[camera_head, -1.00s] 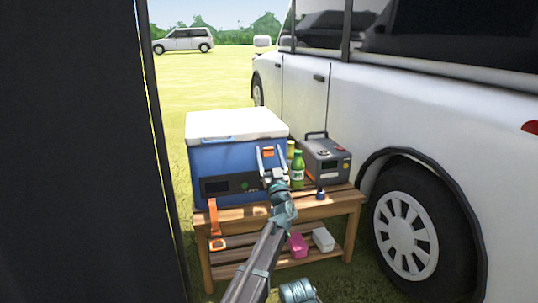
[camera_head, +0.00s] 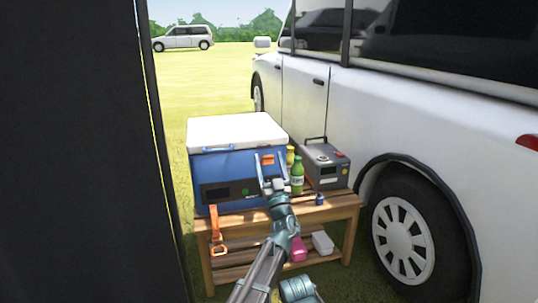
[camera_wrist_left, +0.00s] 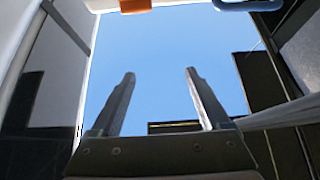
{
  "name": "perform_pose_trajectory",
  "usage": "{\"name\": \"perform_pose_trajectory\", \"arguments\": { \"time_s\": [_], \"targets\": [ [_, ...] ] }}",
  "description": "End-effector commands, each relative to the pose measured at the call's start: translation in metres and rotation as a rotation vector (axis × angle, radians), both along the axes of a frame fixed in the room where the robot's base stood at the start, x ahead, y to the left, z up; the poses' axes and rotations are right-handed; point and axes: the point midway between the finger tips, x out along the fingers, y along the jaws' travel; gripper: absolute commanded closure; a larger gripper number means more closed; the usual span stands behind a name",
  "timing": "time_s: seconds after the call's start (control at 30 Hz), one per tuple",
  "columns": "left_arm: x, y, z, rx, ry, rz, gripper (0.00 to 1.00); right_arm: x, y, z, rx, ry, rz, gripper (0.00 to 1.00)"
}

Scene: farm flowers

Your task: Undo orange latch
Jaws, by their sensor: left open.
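The orange latch (camera_head: 267,160) is on the upper front of the blue cooler (camera_head: 228,171), just under its white lid. The lid is down. My left gripper (camera_head: 270,156) is open and empty, its two fingers pointing at the cooler front around the latch in the head view. In the left wrist view the latch (camera_wrist_left: 135,5) is cut off at the top edge. The open fingers (camera_wrist_left: 158,75) there stand in front of the blue cooler face, below the latch. Whether they touch the cooler cannot be told. My right gripper is not in view.
The cooler stands on a wooden table (camera_head: 325,208). Bottles (camera_head: 297,178) and a grey power box (camera_head: 326,166) are close to its right. An orange strap (camera_head: 215,225) hangs at the front left. A white van (camera_head: 380,120) stands at right, and a dark panel (camera_head: 75,150) fills the left.

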Motion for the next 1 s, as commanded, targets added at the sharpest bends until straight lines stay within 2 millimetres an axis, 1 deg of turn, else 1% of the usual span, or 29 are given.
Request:
{"name": "perform_pose_trajectory", "arguments": {
  "time_s": [0.03,0.1,0.2,0.3,0.43,0.67,0.73,0.77,0.87,0.97,1.0],
  "targets": [
    [-0.019,0.001,0.002,0.000,0.000,0.000,0.20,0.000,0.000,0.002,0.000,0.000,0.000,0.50],
    [-0.035,0.000,0.004,0.000,-0.001,-0.001,0.20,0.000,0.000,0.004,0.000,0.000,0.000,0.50],
    [-0.054,-0.002,0.006,0.000,0.000,-0.001,0.20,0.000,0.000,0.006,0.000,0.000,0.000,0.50],
    [-0.067,-0.002,0.007,0.000,0.000,0.000,0.20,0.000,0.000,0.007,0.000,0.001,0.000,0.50],
    [-0.073,-0.003,0.007,0.000,0.000,0.000,0.20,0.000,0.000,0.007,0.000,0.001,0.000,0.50],
    [-0.072,-0.004,0.007,0.000,0.000,0.000,0.20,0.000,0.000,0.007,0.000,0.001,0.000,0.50],
    [-0.073,-0.001,0.006,-0.002,0.002,0.007,0.20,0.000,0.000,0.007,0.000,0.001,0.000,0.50],
    [-0.073,0.002,0.005,-0.006,0.007,0.017,0.20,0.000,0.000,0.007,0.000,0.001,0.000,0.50],
    [-0.077,0.030,-0.004,-0.036,0.048,0.097,0.20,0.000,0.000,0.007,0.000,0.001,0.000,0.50],
    [-0.087,0.078,-0.026,-0.092,0.147,0.245,0.20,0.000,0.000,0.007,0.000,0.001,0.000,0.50],
    [-0.092,0.100,-0.039,-0.118,0.205,0.311,0.20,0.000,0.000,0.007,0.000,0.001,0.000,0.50]
  ]
}}
